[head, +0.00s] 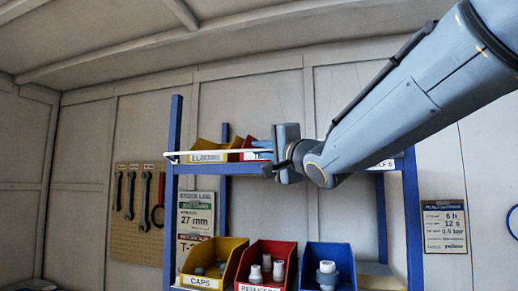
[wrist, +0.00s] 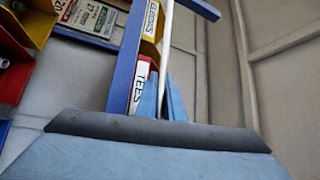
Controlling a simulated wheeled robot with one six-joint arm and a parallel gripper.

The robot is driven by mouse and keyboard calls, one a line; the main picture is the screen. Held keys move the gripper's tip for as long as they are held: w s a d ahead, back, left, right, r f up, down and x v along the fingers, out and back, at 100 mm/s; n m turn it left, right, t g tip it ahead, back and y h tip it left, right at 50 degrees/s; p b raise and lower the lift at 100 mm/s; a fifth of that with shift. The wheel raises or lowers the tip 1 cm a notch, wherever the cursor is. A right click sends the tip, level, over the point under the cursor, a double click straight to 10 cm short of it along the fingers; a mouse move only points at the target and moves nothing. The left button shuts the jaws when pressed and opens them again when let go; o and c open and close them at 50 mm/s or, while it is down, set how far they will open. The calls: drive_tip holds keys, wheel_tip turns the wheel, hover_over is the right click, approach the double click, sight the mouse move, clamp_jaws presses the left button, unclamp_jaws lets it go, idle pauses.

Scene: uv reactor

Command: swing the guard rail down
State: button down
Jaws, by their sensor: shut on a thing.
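The guard rail (head: 215,152) is a thin white bar across the front of the blue rack's upper shelf, at the height of the bins there. Its left end is near the left post; its right part is hidden by my gripper (head: 264,150). In the wrist view, the rail (wrist: 167,35) runs down from the top edge to between the blue fingers of my gripper (wrist: 166,103). The fingers are shut on the rail. The exact contact is partly hidden by the gripper body.
A yellow elbows bin (head: 209,145) and a red tees bin (wrist: 145,85) sit behind the rail. Below stand a yellow caps bin (head: 200,283), a red bin (head: 266,250) and a blue bin (head: 328,253). A tool board (head: 137,215) hangs at left.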

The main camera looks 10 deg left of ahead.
drive_tip(key=c, duration=1.9)
unclamp_jaws()
drive_tip(key=b+v, duration=0.3)
drive_tip(key=v, duration=0.4)
drive_tip(key=shift+s+d, duration=0.25)
drive_tip(key=shift+d, duration=0.05)
drive_tip(key=shift+f, duration=0.1)
drive_tip(key=shift+d+f, duration=0.1)
